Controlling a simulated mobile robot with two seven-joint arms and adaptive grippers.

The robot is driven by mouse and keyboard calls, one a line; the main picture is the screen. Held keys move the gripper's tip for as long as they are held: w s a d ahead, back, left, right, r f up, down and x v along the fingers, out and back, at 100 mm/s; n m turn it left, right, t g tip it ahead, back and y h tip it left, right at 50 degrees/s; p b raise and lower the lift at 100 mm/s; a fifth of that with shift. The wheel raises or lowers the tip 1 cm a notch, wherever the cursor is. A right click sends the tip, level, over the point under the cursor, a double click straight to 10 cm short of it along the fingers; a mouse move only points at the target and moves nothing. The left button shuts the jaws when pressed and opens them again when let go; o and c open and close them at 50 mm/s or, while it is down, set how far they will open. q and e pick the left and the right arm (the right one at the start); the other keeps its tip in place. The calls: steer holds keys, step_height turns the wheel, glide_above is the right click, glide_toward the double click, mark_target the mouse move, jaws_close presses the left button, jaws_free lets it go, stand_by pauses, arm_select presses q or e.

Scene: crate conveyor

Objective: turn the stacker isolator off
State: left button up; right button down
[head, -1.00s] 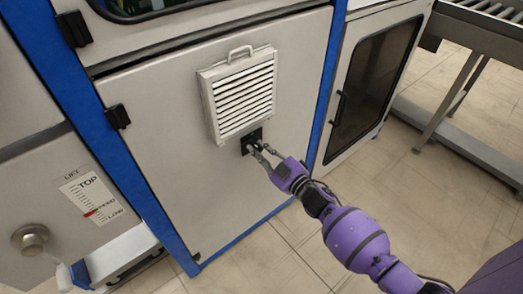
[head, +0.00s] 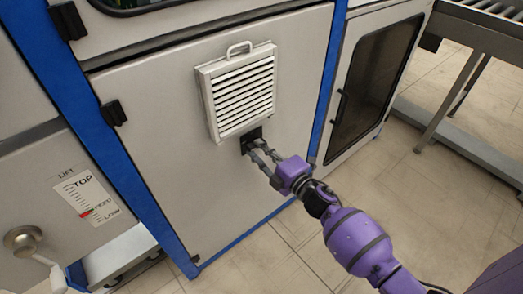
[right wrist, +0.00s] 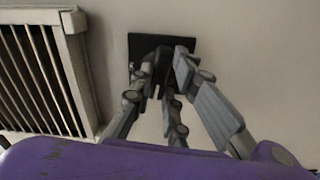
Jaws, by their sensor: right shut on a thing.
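The isolator is a small black square plate with a dark knob (right wrist: 133,52) on the grey cabinet door. In the head view it sits just below the louvred vent (head: 240,92), mostly behind my fingers. My right gripper (head: 252,147) reaches it from the lower right. In the right wrist view the right gripper's fingers (right wrist: 163,72) close around the dark knob in front of the plate. The knob's exact angle is hidden by the fingers. My left gripper is not in view.
The white vent with a top handle sticks out from the door just above my right fingers. A lift scale (head: 86,197) and round metal knob (head: 22,240) are at the lower left. A dark-windowed door (head: 372,90) and roller conveyor (head: 490,14) stand right. The floor is open.

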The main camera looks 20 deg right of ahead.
steer(key=shift+n, duration=0.6)
steer(key=c, duration=1.7)
jaws_free()
steer(key=shift+s, duration=0.1)
steer(key=v, duration=1.1)
steer(key=shift+s+d, duration=0.15)
steer(key=shift+s, duration=0.25)
